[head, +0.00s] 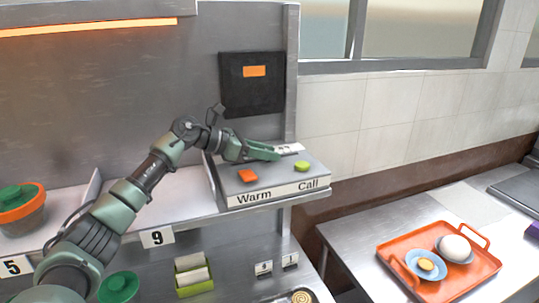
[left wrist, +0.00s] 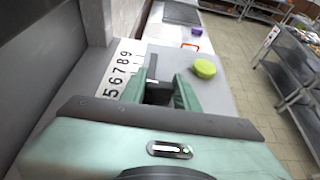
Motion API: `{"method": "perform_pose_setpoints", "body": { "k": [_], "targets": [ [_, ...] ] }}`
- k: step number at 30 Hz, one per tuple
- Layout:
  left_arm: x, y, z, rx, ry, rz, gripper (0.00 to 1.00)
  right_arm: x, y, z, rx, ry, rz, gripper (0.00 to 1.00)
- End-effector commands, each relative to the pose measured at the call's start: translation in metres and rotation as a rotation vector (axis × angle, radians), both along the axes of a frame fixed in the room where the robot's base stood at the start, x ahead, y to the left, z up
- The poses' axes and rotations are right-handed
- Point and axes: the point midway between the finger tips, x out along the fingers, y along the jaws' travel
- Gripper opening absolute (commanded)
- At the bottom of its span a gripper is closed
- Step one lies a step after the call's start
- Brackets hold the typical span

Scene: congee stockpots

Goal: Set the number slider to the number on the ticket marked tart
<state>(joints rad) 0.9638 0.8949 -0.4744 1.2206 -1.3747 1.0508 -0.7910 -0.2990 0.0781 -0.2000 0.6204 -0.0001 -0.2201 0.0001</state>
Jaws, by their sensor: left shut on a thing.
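The number slider's white strip (left wrist: 118,78) shows in the left wrist view, with digits from about 5 to 9 readable. In the head view the strip (head: 289,148) lies at the back of the grey control box (head: 285,178). A dark slot (left wrist: 152,66) runs beside the digits. My left gripper (head: 278,153) is over the box at this slot; its fingers (left wrist: 160,88) are shut on the slider's knob, which they mostly hide.
An orange button (head: 248,176) above "Warm" and a green button (head: 302,166) above "Call" sit near my gripper. A green holder (head: 195,288) with cards stands below. An orange tray (head: 455,287) with dishes is on the right table. Shelf signs read 5 and 9.

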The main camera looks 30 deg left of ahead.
Motion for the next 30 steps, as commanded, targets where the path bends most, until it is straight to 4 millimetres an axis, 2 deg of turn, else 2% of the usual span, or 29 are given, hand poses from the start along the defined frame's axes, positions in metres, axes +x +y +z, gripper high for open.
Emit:
{"method": "perform_pose_setpoints", "body": {
  "k": [2, 3, 5, 17, 24, 30],
  "targets": [
    [0.000, 0.000, 0.001, 0.000, -0.003, 0.001, 0.00, 0.000, 0.000, 0.001, 0.000, 0.000, 0.000, 0.63],
    [0.000, 0.000, 0.001, 0.000, -0.003, 0.001, 0.36, 0.000, 0.000, 0.001, 0.000, 0.000, 0.000, 0.63],
    [0.000, 0.000, 0.001, 0.000, -0.003, 0.001, 0.53, 0.000, 0.000, 0.001, 0.000, 0.000, 0.000, 0.63],
    [-0.004, 0.005, 0.001, -0.001, -0.002, 0.002, 0.53, 0.000, 0.000, -0.004, 0.000, 0.000, 0.000, 0.63],
    [-0.030, 0.029, 0.014, 0.001, -0.004, 0.004, 0.53, 0.000, -0.001, -0.024, -0.001, 0.001, 0.000, 0.63],
    [-0.049, 0.045, 0.026, 0.001, -0.002, 0.002, 0.53, -0.001, -0.001, -0.034, -0.002, 0.001, 0.001, 0.63]
  ]
}}
